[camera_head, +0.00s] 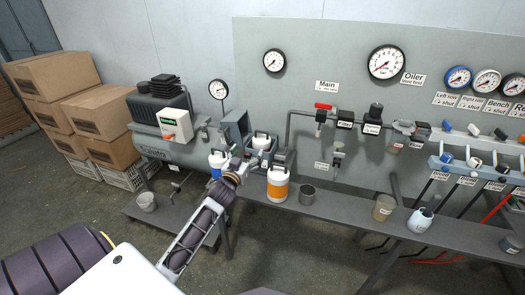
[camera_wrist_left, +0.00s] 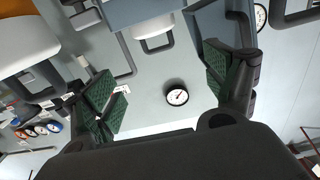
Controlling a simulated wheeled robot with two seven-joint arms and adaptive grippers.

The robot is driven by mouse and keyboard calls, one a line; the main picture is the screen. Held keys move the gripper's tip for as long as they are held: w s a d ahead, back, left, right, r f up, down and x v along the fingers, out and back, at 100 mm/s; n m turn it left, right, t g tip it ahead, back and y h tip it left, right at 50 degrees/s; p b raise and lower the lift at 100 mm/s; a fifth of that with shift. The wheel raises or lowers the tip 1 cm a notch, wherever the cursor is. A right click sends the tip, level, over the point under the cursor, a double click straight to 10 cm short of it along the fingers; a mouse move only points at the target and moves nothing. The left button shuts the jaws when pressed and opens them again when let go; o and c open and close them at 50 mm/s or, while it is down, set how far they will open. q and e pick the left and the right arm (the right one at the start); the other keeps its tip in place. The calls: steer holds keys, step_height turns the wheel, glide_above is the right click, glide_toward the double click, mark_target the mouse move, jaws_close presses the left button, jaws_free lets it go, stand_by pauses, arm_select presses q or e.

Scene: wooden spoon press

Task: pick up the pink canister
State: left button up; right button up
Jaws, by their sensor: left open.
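No pink surface shows in either view. A white canister (camera_head: 262,142) with a dark handle stands at the back of the bench between grey box-like parts, its lower body hidden. A white canister with a handle also shows upside down in the left wrist view (camera_wrist_left: 154,26), its label hidden. A canister with an orange band (camera_head: 278,184) stands right of my left gripper (camera_head: 246,163); one with a blue band (camera_head: 217,160) stands to its left, partly covered by my arm. The left gripper is open, its green-padded fingers apart with nothing between them. My right gripper is out of view.
Grey boxes (camera_head: 235,128) stand close by the left gripper. A grey cup (camera_head: 307,195), a tan cup (camera_head: 383,208) and a white-blue cup (camera_head: 420,220) stand on the narrow bench (camera_head: 340,205). A panel with gauges and valves rises behind. A compressor (camera_head: 170,150) is at left.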

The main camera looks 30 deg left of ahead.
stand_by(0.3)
arm_select(q)
glide_toward(260, 141)
steer(key=shift+w+a+r, duration=0.6)
steer(key=shift+w+r, duration=0.55)
steer(key=shift+r, duration=0.05)
steer(key=x, duration=0.2)
steer(key=shift+w, duration=0.3)
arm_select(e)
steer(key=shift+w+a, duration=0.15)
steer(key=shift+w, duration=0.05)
arm_select(q)
steer(key=shift+w, duration=0.1)
steer(key=shift+f+b+x, duration=0.15)
steer(key=shift+x, duration=0.55)
steer(key=shift+f+b+x, duration=0.15)
steer(key=shift+x, duration=0.55)
steer(key=shift+w, duration=0.55)
steer(key=shift+w+a, duration=0.15)
steer(key=shift+w, duration=0.35)
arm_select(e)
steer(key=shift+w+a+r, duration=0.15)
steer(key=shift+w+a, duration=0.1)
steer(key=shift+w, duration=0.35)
